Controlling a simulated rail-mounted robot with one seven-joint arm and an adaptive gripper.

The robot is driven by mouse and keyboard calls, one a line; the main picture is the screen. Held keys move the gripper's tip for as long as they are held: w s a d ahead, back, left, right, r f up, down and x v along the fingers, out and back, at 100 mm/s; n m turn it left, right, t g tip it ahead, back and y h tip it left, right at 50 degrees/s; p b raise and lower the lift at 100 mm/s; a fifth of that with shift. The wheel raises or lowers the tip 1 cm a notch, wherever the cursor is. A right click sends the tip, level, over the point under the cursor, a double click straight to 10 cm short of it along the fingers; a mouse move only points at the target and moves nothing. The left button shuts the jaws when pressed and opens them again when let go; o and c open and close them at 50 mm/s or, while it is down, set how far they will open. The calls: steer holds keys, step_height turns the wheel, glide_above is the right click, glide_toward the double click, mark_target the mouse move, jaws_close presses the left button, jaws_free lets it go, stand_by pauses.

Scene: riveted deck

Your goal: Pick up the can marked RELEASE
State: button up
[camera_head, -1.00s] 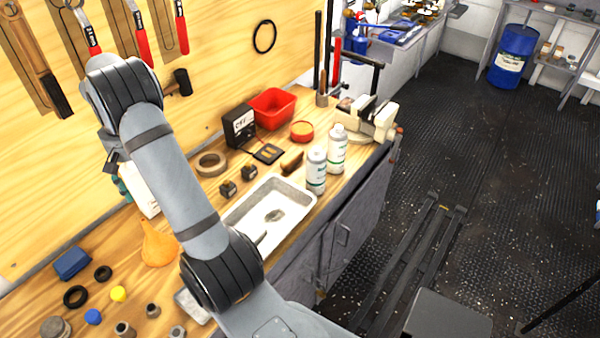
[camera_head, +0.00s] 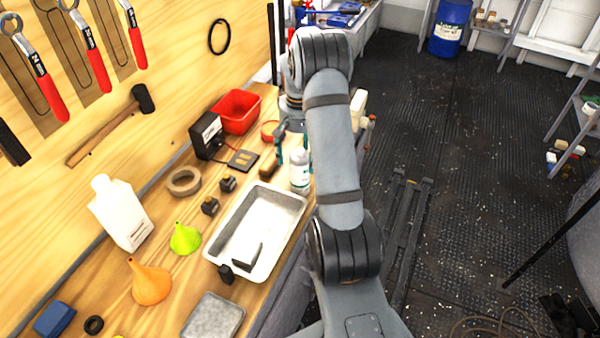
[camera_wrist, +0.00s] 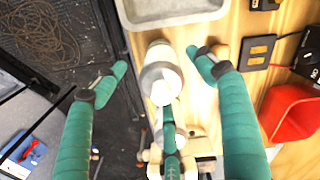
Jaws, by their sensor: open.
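A white can (camera_head: 300,172) with a teal-marked label stands on the bench just beyond the tray, partly behind my arm. In the wrist view a white can (camera_wrist: 158,58) lies between my spread teal fingers. A second white top overlaps its lower part, and I cannot separate the two clearly. No can label is readable, so I cannot tell which one says RELEASE. My gripper (camera_wrist: 159,64) is open, with one finger on either side of the can, and looks empty. In the head view my arm hides most of the gripper and any second can.
The grey-white tray (camera_head: 215,240) lies near the cans. The red bin (camera_head: 238,112), black meter (camera_head: 206,135) and tape roll (camera_head: 183,181) stand to the left. A vise (camera_wrist: 183,158) shows low in the wrist view. Open floor lies right of the bench.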

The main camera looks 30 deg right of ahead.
steer(key=shift+w+d+f+p, duration=0.1)
steer(key=shift+f+p, duration=0.3)
steer(key=shift+f, duration=0.5)
steer(key=shift+w+d+f+p, duration=0.15)
steer(key=shift+f+p, duration=0.25)
steer(key=shift+f, duration=0.45)
steer(key=shift+w+d+f+p, duration=0.1)
steer(key=shift+f+p, duration=0.3)
steer(key=shift+f, duration=0.5)
steer(key=c, duration=0.3)
steer(key=c, duration=1.1)
steer(key=shift+r, duration=0.1)
steer(key=shift+c, duration=0.7)
